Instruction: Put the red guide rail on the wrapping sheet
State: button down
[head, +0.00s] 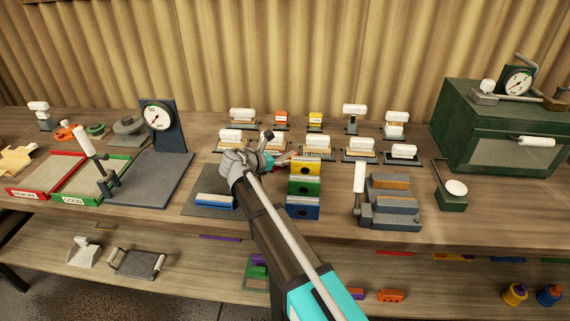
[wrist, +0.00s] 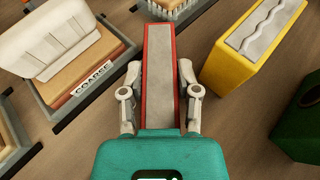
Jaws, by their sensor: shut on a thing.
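The red guide rail (wrist: 158,80) is a long red bar with a grey top face. It lies between the two fingers of my gripper (wrist: 160,92), which is shut on it. In the head view my gripper (head: 272,158) is beside the yellow block, and only a little red of the rail (head: 284,158) shows past it. A flat dark grey sheet (head: 192,211), which looks like the wrapping sheet, lies at the front of the bench, left of my arm. A blue bar (head: 214,200) with a pale top lies on it. My arm hides part of the sheet's right side.
Yellow, green and blue blocks (head: 304,188) stand right of my gripper; the yellow one (wrist: 255,40) is close in the wrist view. A brush labelled COARSE (wrist: 70,55) is at the left there. Rows of brushes (head: 312,142) stand behind. A dial gauge stand (head: 160,150) is left.

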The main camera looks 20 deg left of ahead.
dwell(0.3)
jog(key=c, duration=0.6)
grip_release()
jog(key=shift+f, duration=0.1)
jog(key=shift+r, duration=0.2)
jog(key=shift+s+a+r, duration=0.1)
jog(key=shift+s, duration=0.1)
jog(key=p+v, duration=0.4)
jog(key=v, duration=0.6)
jog(key=shift+s+a, duration=0.15)
jog(key=shift+a, duration=0.05)
jog(key=shift+s+a+r+p, duration=0.15)
jog(key=shift+s+a+p, duration=0.1)
jog(key=shift+s+p, duration=0.15)
jog(key=shift+o, duration=0.2)
